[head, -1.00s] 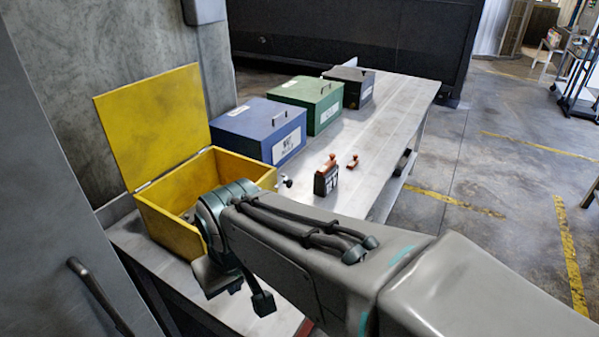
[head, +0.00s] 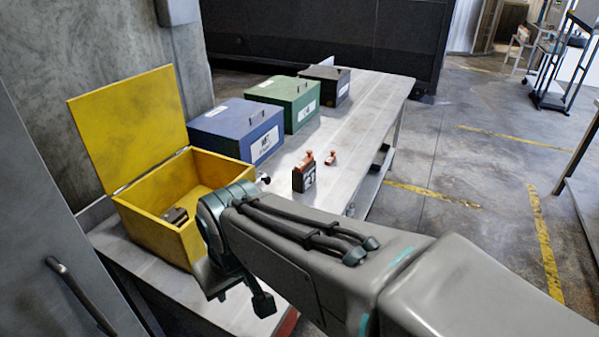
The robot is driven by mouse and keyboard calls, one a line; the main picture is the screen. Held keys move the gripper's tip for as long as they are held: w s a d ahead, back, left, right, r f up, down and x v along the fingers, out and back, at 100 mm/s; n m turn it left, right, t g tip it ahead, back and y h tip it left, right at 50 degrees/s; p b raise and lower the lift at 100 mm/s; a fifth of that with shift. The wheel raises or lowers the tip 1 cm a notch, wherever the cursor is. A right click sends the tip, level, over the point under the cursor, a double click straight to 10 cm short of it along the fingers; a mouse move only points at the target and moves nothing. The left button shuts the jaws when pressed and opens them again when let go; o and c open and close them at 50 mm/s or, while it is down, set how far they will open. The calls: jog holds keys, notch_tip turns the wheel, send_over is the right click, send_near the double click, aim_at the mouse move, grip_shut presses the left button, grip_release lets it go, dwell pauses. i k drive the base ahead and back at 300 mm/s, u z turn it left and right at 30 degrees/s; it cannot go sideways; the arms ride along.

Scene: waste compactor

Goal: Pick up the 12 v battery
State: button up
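A small dark block with an orange-red top and a pale label (head: 304,177) stands upright on the metal table; it looks like a battery, but I cannot read its label. A smaller orange-red piece (head: 331,158) sits just behind it to the right. A small dark block (head: 177,216) lies inside the open yellow box (head: 155,228); I cannot tell what it is. My gripper (head: 237,289) points down in front of the yellow box's right corner. Its two fingers are apart, with nothing seen between them. It is apart from the labelled block, to its left and nearer.
The yellow box's lid (head: 130,125) stands raised. A closed blue box (head: 236,130), a green box (head: 288,101) and a black box (head: 328,82) line the back of the table (head: 372,100). The floor to the right (head: 440,150) is open. A grey cabinet (head: 40,210) stands at left.

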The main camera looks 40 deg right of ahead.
aim_at(301, 181)
jog(key=z, duration=0.5)
jog(key=k, duration=1.2)
jog(key=z, duration=1.2)
jog(key=i, duration=1.05)
jog(key=z, duration=0.35)
jog(key=i, duration=1.15)
jog(key=u, duration=1.3)
jog(key=i, duration=0.6)
jog(key=u, duration=0.45)
